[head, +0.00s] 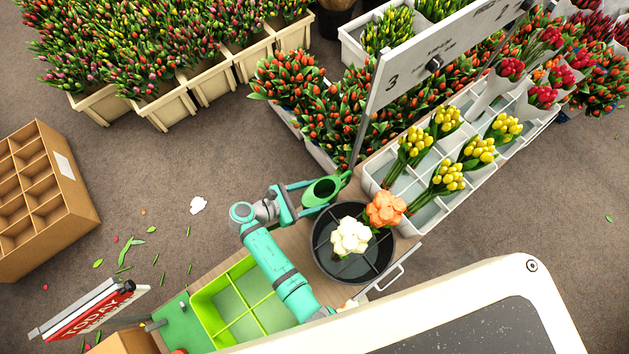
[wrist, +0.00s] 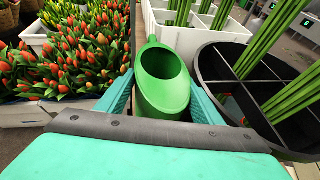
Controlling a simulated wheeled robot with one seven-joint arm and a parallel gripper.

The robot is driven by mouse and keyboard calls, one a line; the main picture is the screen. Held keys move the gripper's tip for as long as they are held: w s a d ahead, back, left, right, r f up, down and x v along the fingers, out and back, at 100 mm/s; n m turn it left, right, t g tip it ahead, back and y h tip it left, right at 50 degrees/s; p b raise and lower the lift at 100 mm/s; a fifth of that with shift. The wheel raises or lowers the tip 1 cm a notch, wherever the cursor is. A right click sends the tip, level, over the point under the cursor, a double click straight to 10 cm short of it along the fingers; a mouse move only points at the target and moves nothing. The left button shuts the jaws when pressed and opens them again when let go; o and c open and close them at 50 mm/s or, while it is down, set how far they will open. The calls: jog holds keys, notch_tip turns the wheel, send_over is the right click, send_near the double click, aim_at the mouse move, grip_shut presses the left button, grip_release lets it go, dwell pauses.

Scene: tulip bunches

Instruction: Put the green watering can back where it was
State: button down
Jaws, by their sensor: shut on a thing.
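The green watering can (head: 322,190) is at the end of my arm in the head view, just up and left of the round black divided bucket. My gripper (head: 299,196) is shut on it from the left. In the wrist view the can (wrist: 163,80) stands upright between the two teal fingers of my gripper (wrist: 160,105), its open top facing up. The can's base is hidden in both views, so I cannot tell whether it touches the table.
The black bucket (head: 318,262) holds white and orange tulip bunches close beside the can. A light crate (head: 372,178) with yellow bunches is to the right. A signpost (head: 358,140) rises just behind the can. A green divided tray (head: 213,318) is at lower left.

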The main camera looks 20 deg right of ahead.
jog(key=shift+f, duration=0.9)
dwell(0.3)
jog(key=shift+c, duration=2.3)
grip_release()
jog(key=v, duration=1.1)
